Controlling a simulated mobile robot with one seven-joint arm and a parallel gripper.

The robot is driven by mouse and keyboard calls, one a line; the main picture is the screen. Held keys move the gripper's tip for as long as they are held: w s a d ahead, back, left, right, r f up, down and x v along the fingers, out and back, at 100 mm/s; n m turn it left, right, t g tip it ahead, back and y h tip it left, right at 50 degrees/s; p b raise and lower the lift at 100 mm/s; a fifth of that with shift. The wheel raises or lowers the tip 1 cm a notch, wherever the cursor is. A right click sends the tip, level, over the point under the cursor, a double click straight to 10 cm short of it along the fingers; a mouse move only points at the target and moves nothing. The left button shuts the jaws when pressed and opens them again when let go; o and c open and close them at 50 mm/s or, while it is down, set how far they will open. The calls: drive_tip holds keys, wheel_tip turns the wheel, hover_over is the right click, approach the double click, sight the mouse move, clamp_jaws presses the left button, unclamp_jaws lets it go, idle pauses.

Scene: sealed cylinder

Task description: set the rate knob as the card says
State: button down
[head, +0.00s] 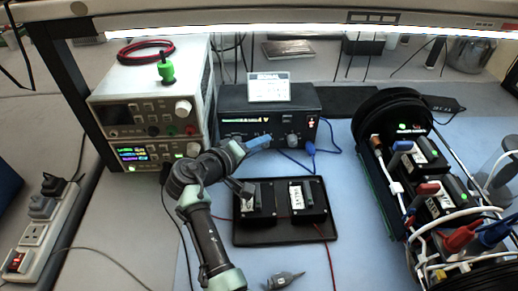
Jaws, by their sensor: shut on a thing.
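A black control unit (232,128) stands at the back of the blue mat, with a lit display and knobs on its front. My gripper (268,138) is at the lower middle of that front, its blue fingers shut on a knob that they largely hide. I take this as the rate knob; its pointer and scale cannot be made out. A second, grey knob (292,139) shows just to the right, free of the gripper. A white card (268,88) stands on top of the unit; its heading shows, but its smaller lines are too small to read.
A black tray (285,237) with two switch boxes (308,200) lies under and right of my arm. White stacked instruments (150,100) stand at left. A rack with cables (425,180) stands at right. A grey tool (283,281) lies in front.

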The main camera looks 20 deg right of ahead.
drive_tip(key=shift+f, duration=0.1)
idle(0.3)
drive_tip(key=c, duration=0.6)
unclamp_jaws()
drive_tip(key=shift+a, duration=0.1)
drive_tip(key=v, duration=1.3)
